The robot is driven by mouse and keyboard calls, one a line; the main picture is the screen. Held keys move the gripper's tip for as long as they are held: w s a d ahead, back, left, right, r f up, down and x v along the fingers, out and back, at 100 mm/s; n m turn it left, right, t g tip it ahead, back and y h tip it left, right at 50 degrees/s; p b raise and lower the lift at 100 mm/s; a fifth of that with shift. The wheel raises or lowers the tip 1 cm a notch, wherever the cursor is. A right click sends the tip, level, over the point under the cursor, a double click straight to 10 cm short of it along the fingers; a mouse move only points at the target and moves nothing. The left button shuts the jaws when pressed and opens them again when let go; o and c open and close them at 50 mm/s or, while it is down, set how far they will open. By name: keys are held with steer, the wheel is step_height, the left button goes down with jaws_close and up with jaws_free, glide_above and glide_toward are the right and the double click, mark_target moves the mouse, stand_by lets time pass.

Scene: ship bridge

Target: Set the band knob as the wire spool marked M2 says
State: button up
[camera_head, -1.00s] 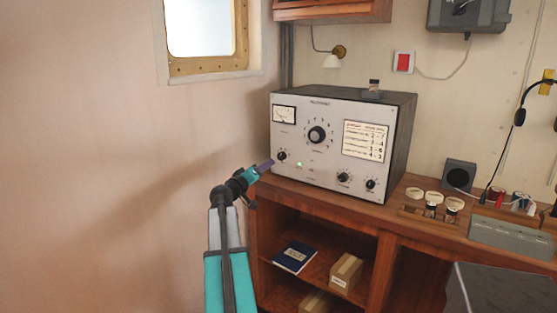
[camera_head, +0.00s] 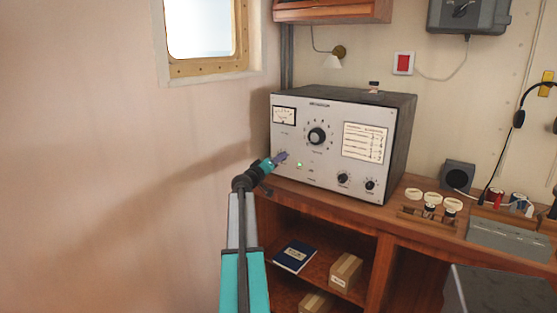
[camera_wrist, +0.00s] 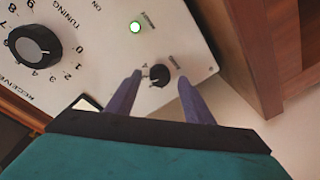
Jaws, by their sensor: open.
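The grey receiver (camera_head: 325,167) stands on the wooden desk, with a large tuning knob (camera_head: 317,136), two small lower right knobs (camera_head: 343,179) and a printed card (camera_head: 366,142). My gripper (camera_head: 281,157) is at the panel's lower left, covering the small knob there. In the wrist view my open gripper (camera_wrist: 160,77) has its purple fingers on either side of this small black knob (camera_wrist: 159,75); contact is unclear. I cannot read its label well enough to call it the band knob. Wire spools (camera_head: 519,198) stand at the right; no M2 mark is readable.
A lit green lamp (camera_wrist: 135,27) is near the small knob, and the large tuning knob (camera_wrist: 35,45) is farther left in the wrist view. White-topped items (camera_head: 432,198) and a grey box (camera_head: 510,236) occupy the desk's right. A wall (camera_head: 110,150) bounds the left.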

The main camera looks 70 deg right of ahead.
steer(key=shift+s+d, duration=0.15)
steer(key=shift+d, duration=0.7)
steer(key=c, duration=1)
steer(key=shift+c, duration=0.2)
steer(key=shift+n, duration=0.6)
steer(key=shift+r+n+y+p, duration=0.1)
steer(key=shift+n+y+p, duration=0.3)
steer(key=shift+n, duration=1.4)
steer(key=shift+n+y+p, duration=0.1)
steer(key=shift+n+p, duration=0.45)
steer(key=shift+n, duration=1.25)
